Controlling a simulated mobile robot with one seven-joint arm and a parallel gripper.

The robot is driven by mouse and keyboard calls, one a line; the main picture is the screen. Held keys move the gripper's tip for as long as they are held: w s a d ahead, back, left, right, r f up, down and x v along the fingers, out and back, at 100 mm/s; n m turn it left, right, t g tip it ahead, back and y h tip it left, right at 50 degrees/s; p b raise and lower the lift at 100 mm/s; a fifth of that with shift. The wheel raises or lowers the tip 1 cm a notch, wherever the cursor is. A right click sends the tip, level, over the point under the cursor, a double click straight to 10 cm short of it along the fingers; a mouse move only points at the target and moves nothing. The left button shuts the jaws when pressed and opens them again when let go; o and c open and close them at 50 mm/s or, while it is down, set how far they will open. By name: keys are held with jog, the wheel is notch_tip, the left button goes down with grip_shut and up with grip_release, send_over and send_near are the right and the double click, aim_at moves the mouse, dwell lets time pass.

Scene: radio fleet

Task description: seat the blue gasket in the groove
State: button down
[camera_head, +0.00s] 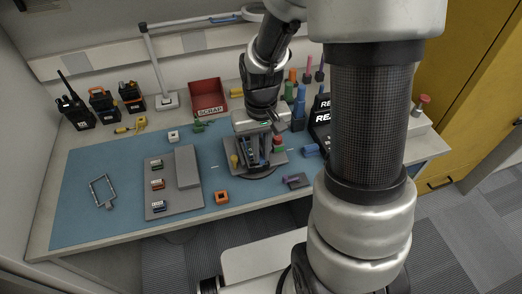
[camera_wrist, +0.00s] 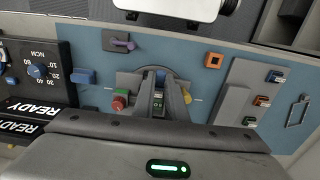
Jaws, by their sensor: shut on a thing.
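My gripper (camera_head: 253,150) points down over the grey fixture (camera_head: 276,161) in the middle of the mat. The fixture also shows in the wrist view (camera_wrist: 129,79), with a dark body between my fingers. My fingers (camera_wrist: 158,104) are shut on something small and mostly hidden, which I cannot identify. A bit of blue (camera_wrist: 161,76) shows just beyond the fingertips; I cannot tell whether it is the gasket or whether it touches the groove. The groove itself is hidden by the fingers.
A red button (camera_head: 278,143) and a yellow knob (camera_head: 234,161) flank the fixture. A grey rack (camera_head: 160,170) with several small coloured parts stands left. A red scrap bin (camera_head: 208,97) stands behind.

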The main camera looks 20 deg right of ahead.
jog(key=shift+f+b, duration=1.6)
jog(key=shift+f, duration=0.7)
jog(key=shift+f+b, duration=0.35)
jog(key=shift+f, duration=0.05)
jog(key=shift+w, duration=0.5)
dwell(0.7)
jog(key=shift+f, duration=0.25)
dwell(0.4)
jog(key=c, duration=1.7)
grip_release()
notch_tip(320, 180, up, 18)
jog(key=shift+f+p, duration=0.2)
jog(key=shift+p, duration=0.95)
